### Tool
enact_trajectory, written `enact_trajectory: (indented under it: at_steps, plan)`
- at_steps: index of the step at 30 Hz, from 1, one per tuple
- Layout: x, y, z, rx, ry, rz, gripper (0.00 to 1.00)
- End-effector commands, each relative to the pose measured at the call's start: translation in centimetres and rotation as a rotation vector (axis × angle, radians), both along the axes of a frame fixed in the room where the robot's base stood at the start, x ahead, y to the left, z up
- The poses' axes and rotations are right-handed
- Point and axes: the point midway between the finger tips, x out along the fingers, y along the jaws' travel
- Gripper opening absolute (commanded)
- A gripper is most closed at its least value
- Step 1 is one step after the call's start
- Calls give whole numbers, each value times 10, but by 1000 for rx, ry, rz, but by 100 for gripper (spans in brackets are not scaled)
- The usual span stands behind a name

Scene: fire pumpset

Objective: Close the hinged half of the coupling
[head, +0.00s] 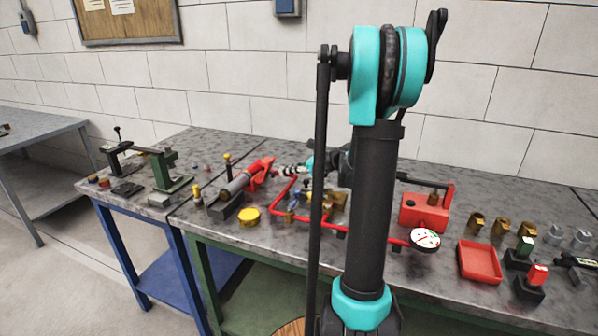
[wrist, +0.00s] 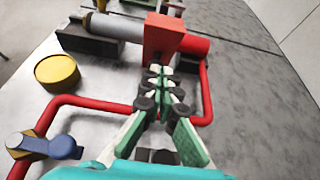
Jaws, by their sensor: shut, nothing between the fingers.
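The coupling sits on the bench around the joint of a grey pipe (wrist: 95,27) and a red pipe (wrist: 195,47). Its red block-like half (wrist: 163,38) stands up over the joint in the wrist view. It also shows as a tilted red piece in the head view (head: 261,170). My gripper (wrist: 158,70) is shut and empty, its fingertips just on the near side of the red half. I cannot tell whether they touch it. In the head view my gripper (head: 283,170) is right of the red half. The hinge and lower half are mostly hidden.
A red pipe run with a blue-handled valve (wrist: 62,147) lies in front of the coupling. A yellow round cap (wrist: 57,72) stands left of it. A dial gauge (head: 425,239) and a red tray (head: 480,262) are farther right. Bare bench top lies right of the red pipe.

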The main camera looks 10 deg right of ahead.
Motion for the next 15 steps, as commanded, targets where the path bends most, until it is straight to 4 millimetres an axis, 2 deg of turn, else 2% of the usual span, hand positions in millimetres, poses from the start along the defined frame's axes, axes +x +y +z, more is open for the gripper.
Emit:
enact_trajectory:
  at_steps: [6, 15]
  plan:
    - [12, 17, 9, -1, -1, 0, 0]
    - [14, 21, 11, 0, 0, 0, 0]
